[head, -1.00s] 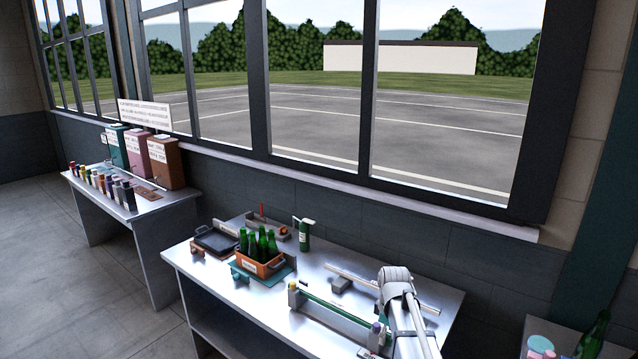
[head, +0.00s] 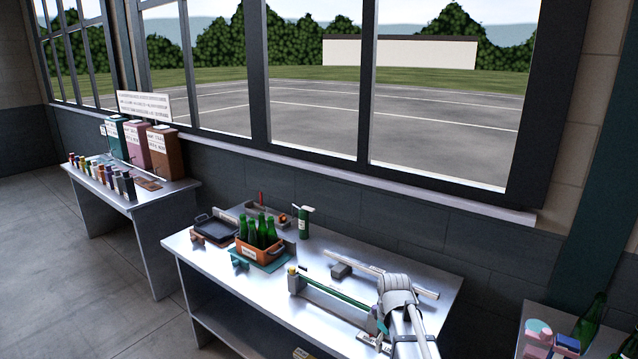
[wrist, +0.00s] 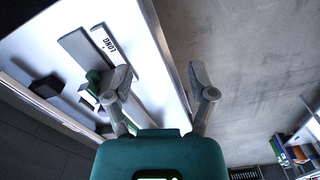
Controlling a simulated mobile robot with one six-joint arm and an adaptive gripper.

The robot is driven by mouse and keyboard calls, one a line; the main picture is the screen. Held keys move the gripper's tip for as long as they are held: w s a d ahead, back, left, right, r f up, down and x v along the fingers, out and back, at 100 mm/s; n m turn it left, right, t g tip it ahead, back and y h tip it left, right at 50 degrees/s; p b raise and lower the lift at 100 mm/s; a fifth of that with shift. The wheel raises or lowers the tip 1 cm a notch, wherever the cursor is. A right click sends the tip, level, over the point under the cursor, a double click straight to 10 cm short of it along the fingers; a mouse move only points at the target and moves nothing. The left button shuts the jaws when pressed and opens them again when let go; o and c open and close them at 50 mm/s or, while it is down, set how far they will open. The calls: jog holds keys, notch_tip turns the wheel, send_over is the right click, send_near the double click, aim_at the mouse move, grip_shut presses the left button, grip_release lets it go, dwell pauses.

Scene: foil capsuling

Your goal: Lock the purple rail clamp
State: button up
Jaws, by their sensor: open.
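The green rail (head: 335,296) lies on its grey stand along the bench front, with a yellow-topped clamp (head: 292,272) at its left end. The purple clamp is at the right end, where my arm and gripper mostly cover it. A pale purple piece (wrist: 90,98) shows in the wrist view, just left of my left finger, with a bit of green above it. My gripper (wrist: 158,76) is open, with nothing seen between its fingers. Its fingers hang around the bench's front edge, the right one over the floor. Whether the clamp's lever is up or down cannot be told.
An orange crate (head: 263,257) of green bottles, a dark tray (head: 215,229) and a green spray bottle (head: 304,222) stand on the bench's left and back. A grey bar (head: 383,275) lies behind the rail. A block marked LONG (wrist: 100,45) shows in the wrist view.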

jog(key=s+a+f+m+b, duration=0.1)
jog(key=s+f+m+b, duration=0.5)
jog(key=s, duration=0.5)
jog(key=shift+f+m, duration=0.45)
jog(key=shift+m, duration=0.25)
